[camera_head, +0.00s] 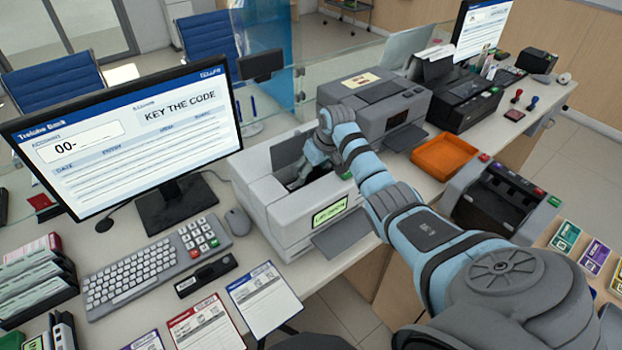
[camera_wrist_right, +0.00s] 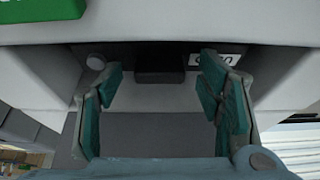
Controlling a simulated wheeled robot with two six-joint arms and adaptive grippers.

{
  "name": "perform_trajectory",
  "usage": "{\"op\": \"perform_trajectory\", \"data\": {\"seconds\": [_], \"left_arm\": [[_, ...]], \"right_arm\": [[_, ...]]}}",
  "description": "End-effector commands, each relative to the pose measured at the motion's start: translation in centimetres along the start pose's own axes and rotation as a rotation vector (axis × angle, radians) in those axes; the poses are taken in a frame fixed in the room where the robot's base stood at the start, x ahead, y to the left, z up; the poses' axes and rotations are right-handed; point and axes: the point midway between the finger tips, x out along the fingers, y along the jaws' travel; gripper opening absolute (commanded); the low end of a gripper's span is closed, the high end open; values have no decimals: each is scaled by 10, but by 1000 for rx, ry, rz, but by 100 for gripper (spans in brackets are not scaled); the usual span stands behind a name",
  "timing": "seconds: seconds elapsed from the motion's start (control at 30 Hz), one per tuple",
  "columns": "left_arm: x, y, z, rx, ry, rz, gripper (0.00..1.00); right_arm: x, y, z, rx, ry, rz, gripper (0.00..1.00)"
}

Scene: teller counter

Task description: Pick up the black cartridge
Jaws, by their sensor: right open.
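My right gripper (camera_wrist_right: 161,88) is open and empty, its two teal-padded fingers spread apart. In the head view it reaches down into the opened top of a light grey printer (camera_head: 272,208) with a lit green panel. A black block, which looks like the black cartridge (camera_wrist_right: 160,64), sits in the dark bay between and just beyond the fingertips in the right wrist view. I cannot tell that either finger touches it. In the head view the cartridge cannot be made out clearly behind the gripper. My left gripper is not in view.
A partly hidden white label (camera_wrist_right: 229,59) is beside the right finger. The printer's walls stand close around the gripper. A larger grey machine (camera_head: 375,105) is behind, with an orange tray (camera_head: 447,155) to its right. The monitor (camera_head: 130,135) and keyboard (camera_head: 135,277) are left.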

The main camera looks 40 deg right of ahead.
Motion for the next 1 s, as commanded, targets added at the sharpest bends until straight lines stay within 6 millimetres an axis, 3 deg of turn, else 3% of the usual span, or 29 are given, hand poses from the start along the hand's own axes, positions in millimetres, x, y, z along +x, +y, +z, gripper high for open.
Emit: {"op": "perform_trajectory", "data": {"seconds": [0.2,0.5,0.83,1.0], "left_arm": [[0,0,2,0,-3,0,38],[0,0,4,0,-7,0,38],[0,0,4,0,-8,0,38],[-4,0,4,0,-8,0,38]], "right_arm": [[1,0,0,-1,1,1,58],[1,0,0,0,0,1,10],[-2,0,-1,0,-1,0,8],[-24,1,-11,0,3,1,8]]}}
